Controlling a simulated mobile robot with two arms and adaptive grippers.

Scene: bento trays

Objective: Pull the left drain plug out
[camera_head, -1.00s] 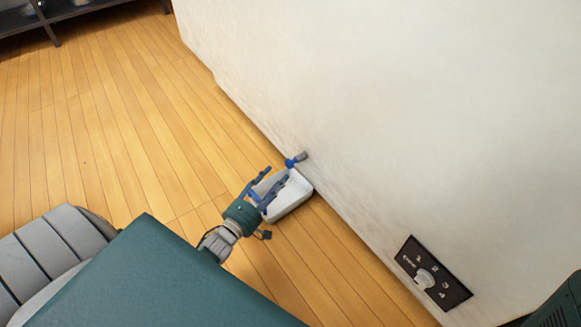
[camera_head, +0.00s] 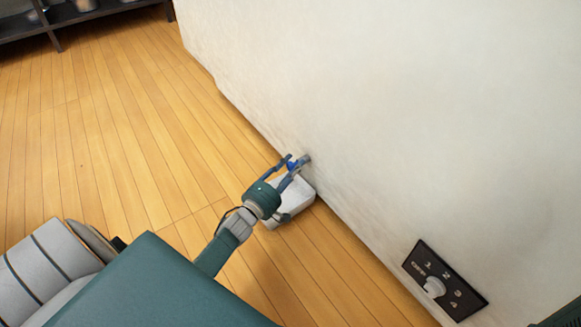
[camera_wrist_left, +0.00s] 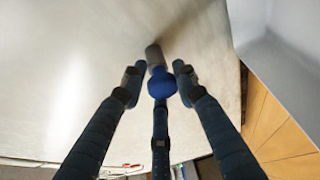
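The drain plug is a small blue knob (camera_head: 292,165) on the end of a short grey pipe (camera_head: 306,158) that sticks out of the pale wall near its foot. In the left wrist view the blue plug (camera_wrist_left: 162,83) sits in the middle, with the grey pipe (camera_wrist_left: 154,56) behind it. My left gripper (camera_head: 295,162) has its fingers spread on either side of the plug. The left wrist view shows the fingertips close beside it and a third finger below; I cannot tell whether they touch it. My right gripper is not in view.
A white tray (camera_head: 299,206) stands on the wooden floor against the wall, under the pipe and my left gripper. A dark panel with a white dial (camera_head: 461,295) is on the wall at lower right. A dark shelf (camera_head: 110,12) stands far back left. The floor at left is clear.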

